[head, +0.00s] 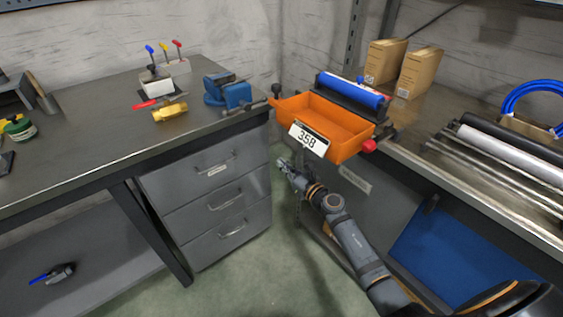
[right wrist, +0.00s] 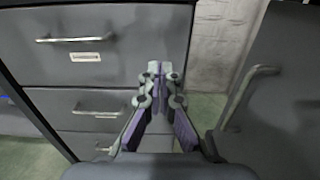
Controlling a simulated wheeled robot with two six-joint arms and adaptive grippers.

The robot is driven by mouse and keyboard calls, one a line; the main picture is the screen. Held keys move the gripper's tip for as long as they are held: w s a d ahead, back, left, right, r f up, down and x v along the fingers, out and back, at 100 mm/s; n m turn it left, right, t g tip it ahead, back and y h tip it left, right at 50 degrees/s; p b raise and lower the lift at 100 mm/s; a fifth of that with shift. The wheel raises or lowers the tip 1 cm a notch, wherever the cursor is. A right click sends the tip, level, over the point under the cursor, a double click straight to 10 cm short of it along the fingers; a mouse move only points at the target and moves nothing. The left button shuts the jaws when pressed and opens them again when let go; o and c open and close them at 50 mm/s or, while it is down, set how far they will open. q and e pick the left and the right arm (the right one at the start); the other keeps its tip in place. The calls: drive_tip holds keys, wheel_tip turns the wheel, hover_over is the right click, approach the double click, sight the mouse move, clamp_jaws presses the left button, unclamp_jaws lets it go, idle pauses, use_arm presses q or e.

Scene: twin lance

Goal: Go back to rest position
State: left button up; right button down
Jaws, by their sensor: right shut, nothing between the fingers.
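My right gripper (head: 283,163) hangs in front of the gap between the grey drawer cabinet (head: 205,205) and the right-hand bench, below the orange bin (head: 323,126). In the right wrist view the right gripper (right wrist: 158,72) has its fingertips together with nothing between them. That view also shows the cabinet's drawers (right wrist: 100,75) to the left of the fingers. My right arm comes up from the bottom right of the head view. My left gripper is in neither view.
An orange bin labelled 358 sits at the bench corner, near a blue roller (head: 352,90). A blue vise (head: 228,92) and a yellow tool (head: 170,112) are on the left bench (head: 110,135). A blue panel (head: 440,245) is below the right bench. Green floor (head: 285,270) is clear in front.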

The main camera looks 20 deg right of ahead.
drive_tip(key=shift+f, duration=0.15)
